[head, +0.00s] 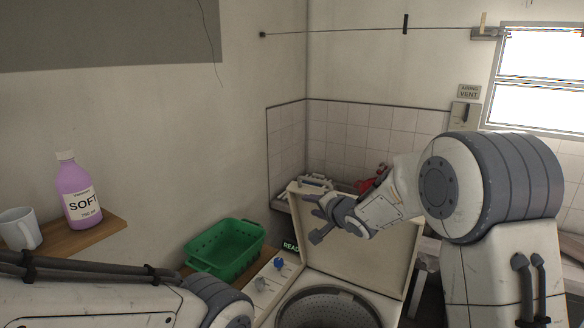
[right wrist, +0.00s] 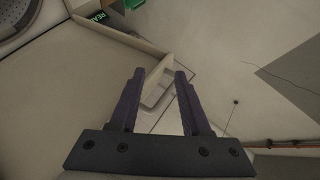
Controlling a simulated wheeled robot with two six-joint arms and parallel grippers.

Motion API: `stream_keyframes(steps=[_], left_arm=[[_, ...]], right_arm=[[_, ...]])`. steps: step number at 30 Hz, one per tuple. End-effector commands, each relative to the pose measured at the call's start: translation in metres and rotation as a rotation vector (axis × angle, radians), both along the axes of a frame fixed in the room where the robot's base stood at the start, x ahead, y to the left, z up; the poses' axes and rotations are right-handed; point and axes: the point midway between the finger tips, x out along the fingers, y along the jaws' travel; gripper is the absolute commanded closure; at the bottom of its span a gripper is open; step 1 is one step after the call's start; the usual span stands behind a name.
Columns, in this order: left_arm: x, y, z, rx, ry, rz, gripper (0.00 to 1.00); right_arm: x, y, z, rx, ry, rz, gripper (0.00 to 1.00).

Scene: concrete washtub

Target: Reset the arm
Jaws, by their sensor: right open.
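My right gripper (head: 322,217) is at the end of my right arm, which comes in from the right in the head view. It is above the washing machine (head: 352,288), in front of the machine's raised lid (head: 385,248). In the right wrist view its two dark fingers (right wrist: 156,88) stand apart with nothing between them. My left arm crosses the bottom left of the head view; its gripper is outside the picture.
A wooden shelf (head: 90,240) at the left holds a purple SOFT bottle (head: 74,190) and a grey mug (head: 20,229). A green basket (head: 226,248) sits left of the machine. A window (head: 540,80) and a line are at the upper right.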

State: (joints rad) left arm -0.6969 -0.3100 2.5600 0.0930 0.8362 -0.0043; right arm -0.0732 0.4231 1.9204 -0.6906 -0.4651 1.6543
Motion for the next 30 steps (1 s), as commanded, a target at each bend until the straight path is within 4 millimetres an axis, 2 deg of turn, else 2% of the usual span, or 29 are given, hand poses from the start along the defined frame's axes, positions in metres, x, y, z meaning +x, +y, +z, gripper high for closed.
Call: stream_keyframes(steps=[1,5,6,8,10,12,15,18,21,24,30], left_arm=[[0.000,0.000,-0.013,0.000,0.000,0.001,1.00],[0.000,0.000,-0.029,0.000,0.000,0.002,1.00],[0.000,0.000,-0.033,0.000,0.000,0.002,1.00],[0.000,0.000,-0.039,0.000,0.000,0.003,1.00],[0.000,0.000,-0.045,0.000,0.000,0.003,1.00],[0.000,0.000,-0.052,0.000,0.000,0.004,1.00],[0.000,0.000,-0.059,0.000,0.000,0.005,1.00],[0.000,0.000,-0.064,0.000,0.000,0.005,1.00],[0.000,0.000,-0.066,0.000,0.000,0.005,1.00],[0.000,0.000,-0.067,0.000,0.001,0.006,1.00],[0.000,0.000,-0.067,0.000,0.001,0.006,1.00]], right_arm=[[-0.027,0.017,-0.013,-0.120,0.028,0.024,0.53],[-0.109,0.039,-0.047,-0.445,0.155,0.146,0.53],[-0.137,0.044,-0.058,-0.533,0.199,0.207,0.53],[-0.180,0.048,-0.074,-0.655,0.261,0.304,0.53],[-0.231,0.050,-0.091,-0.771,0.331,0.440,0.53],[-0.281,0.050,-0.107,-0.865,0.394,0.592,0.53],[-0.347,0.047,-0.125,-0.957,0.462,0.810,0.53],[-0.399,0.041,-0.137,-1.013,0.505,1.002,0.53],[-0.433,0.036,-0.143,-1.037,0.528,1.139,0.53],[-0.450,0.030,-0.145,-1.046,0.538,1.212,0.53],[-0.454,0.029,-0.145,-1.050,0.542,1.231,0.53]])
